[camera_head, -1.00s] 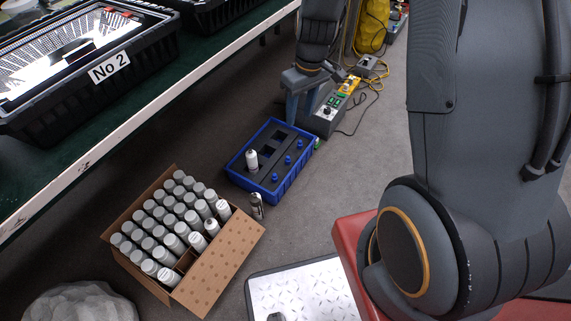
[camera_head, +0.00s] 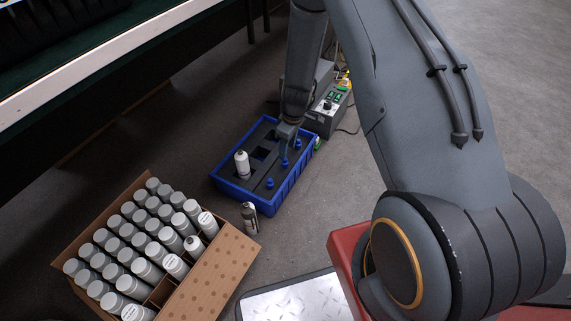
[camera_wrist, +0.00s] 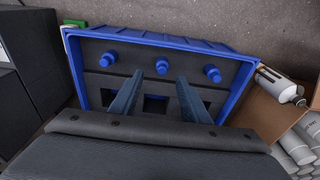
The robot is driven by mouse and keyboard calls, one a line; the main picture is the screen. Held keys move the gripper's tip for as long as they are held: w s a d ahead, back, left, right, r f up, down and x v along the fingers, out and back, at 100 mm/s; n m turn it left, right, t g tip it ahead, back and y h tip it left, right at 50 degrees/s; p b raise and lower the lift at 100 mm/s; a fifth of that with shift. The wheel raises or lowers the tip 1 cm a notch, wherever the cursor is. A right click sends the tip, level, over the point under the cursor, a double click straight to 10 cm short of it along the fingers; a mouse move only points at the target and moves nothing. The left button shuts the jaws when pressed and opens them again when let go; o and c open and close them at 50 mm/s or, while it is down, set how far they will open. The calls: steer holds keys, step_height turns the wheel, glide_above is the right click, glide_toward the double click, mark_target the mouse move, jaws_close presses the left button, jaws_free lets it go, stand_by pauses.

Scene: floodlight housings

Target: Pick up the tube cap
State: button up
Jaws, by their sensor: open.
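Three blue tube caps stand in a row in the black insert of a blue crate (camera_head: 288,190). In the head view they are the far cap (camera_head: 298,143), the middle cap (camera_head: 284,163) and the near cap (camera_head: 270,183). The wrist view shows a left cap (camera_wrist: 108,59), a middle cap (camera_wrist: 162,66) and a right cap (camera_wrist: 212,73). My gripper (camera_wrist: 160,77) is open and empty, pointing down over the crate. In the wrist view, its fingertips appear on either side of the middle cap; the remaining height is hard to tell.
A white spray can (camera_head: 242,164) stands in the crate's insert beside square holes. Another can (camera_head: 249,218) stands on the floor outside, near a cardboard box (camera_head: 214,284) of several cans. A grey control box (camera_head: 331,108) stands behind the crate. Open floor lies to the right.

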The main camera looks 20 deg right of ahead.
mark_target(285, 163)
steer(key=shift+a+f+b, duration=0.2)
steer(key=shift+f+b, duration=0.2)
steer(key=shift+f, duration=0.8)
step_height(285, 163, down, 5)
steer(key=b, duration=0.2)
steer(key=shift+w+a+r+b, duration=0.1)
steer(key=shift+a+b, duration=0.05)
steer(key=shift+b, duration=0.25)
jaws_close()
